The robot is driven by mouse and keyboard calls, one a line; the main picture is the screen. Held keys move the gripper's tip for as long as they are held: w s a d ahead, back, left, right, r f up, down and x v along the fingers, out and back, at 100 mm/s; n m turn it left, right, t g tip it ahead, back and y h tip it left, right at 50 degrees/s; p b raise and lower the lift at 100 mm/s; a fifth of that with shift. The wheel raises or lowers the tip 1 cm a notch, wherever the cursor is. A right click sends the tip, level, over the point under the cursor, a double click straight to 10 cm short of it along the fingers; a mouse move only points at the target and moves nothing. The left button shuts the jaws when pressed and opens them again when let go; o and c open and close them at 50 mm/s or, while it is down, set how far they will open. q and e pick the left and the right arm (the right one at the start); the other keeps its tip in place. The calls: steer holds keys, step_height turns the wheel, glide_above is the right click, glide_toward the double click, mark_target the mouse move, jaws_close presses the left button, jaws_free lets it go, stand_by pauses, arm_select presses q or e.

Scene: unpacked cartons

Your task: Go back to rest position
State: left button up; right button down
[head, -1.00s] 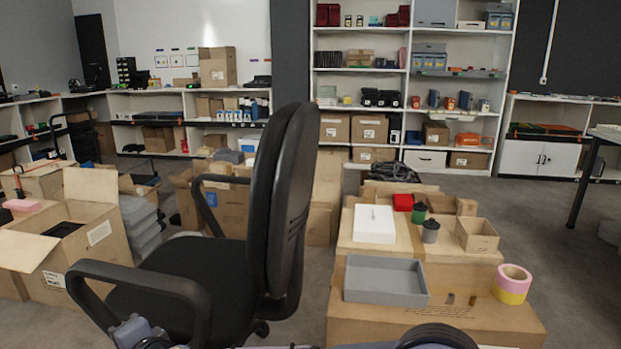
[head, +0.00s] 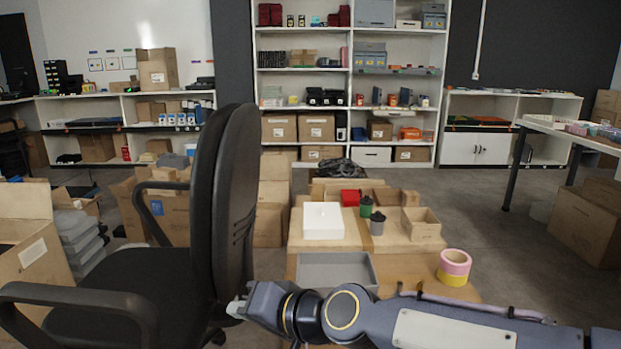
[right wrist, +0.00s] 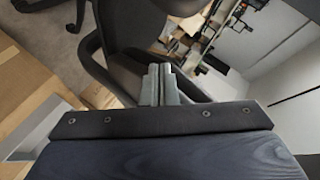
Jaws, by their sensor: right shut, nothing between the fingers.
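My right gripper (head: 237,308) is shut and empty. Its arm comes in from the right edge in the head view and lies across the front, over the near edge of the grey tray. The gripper points left at the lower part of the black office chair (head: 232,190); I cannot tell whether it touches it. In the right wrist view the shut fingers (right wrist: 160,82) stand in front of the chair's black frame (right wrist: 205,90). My left gripper is not in view.
Cartons carry a grey tray (head: 335,268), a white box (head: 323,222), a red box (head: 351,197), dark cups (head: 377,224) and a pink and yellow tape roll (head: 454,266). Shelves (head: 350,73) line the back. A table (head: 545,124) stands at right. Floor at centre right is clear.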

steer(key=s+d+f+h, duration=0.2)
steer(key=s+d+h, duration=0.1)
steer(key=d, duration=1.1)
steer(key=s+d+f+m+h, duration=0.1)
steer(key=s+d+f+h, duration=0.1)
steer(key=s+d+f, duration=0.55)
steer(key=s+d+f+m+h, duration=0.1)
steer(key=s+d+f+h, duration=0.25)
steer(key=s+d, duration=0.6)
step_height(320, 180, up, 33)
steer(key=w+d+g+p, duration=0.1)
steer(key=p, duration=3.2)
steer(key=shift+r+y+p, duration=0.15)
steer(key=shift+y+p, duration=0.25)
steer(key=shift+y, duration=0.05)
